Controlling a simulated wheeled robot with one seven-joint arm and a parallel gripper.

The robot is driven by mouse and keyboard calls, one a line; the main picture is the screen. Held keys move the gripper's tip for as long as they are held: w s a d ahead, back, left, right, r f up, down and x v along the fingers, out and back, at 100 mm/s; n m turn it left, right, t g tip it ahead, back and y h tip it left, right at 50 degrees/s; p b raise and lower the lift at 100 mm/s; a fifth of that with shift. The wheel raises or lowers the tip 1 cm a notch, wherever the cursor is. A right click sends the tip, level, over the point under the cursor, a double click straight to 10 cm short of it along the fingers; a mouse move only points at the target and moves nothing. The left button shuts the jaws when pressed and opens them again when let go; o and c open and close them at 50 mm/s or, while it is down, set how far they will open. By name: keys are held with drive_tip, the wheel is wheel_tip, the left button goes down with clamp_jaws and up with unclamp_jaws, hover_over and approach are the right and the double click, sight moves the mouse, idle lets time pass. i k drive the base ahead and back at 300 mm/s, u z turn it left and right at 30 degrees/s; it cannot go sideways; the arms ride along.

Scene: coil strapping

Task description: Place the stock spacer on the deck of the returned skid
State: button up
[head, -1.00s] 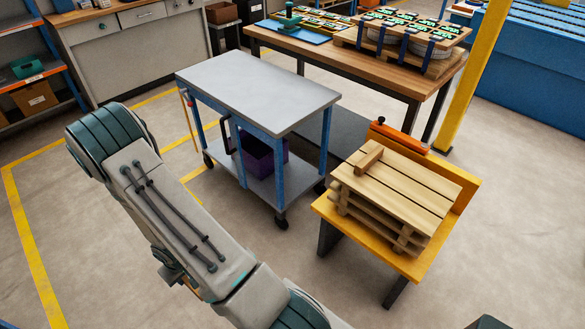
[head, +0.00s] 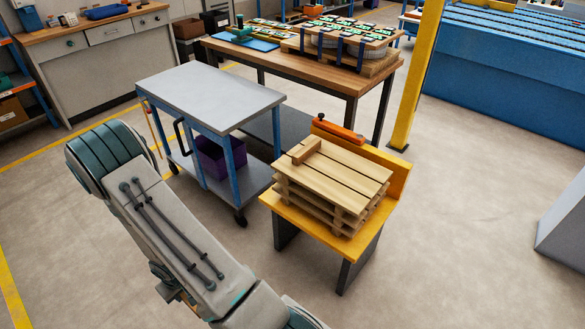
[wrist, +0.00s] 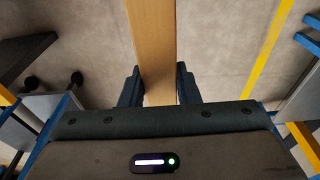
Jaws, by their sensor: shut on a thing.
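In the wrist view my gripper (wrist: 159,88) is shut on a long pale wooden bar, which looks like the stock spacer (wrist: 152,40). The bar runs between both fingers and out past the top edge of the picture. Bare floor shows behind it. In the head view a stack of slatted wooden skids (head: 345,178) sits on a yellow stand (head: 290,215). A short wooden block (head: 306,151) lies on its top deck near the left edge. I cannot tell for certain that this stack is the returned skid. My gripper and the bar are outside the head view.
A grey-topped cart (head: 210,95) with a purple bin (head: 213,155) stands left of the stand. An orange-handled tool (head: 338,131) is at the stand's back edge. Behind, a wooden bench (head: 300,70) carries a loaded skid.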

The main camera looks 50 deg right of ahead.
sight(360, 182)
drive_tip(key=z, duration=1.35)
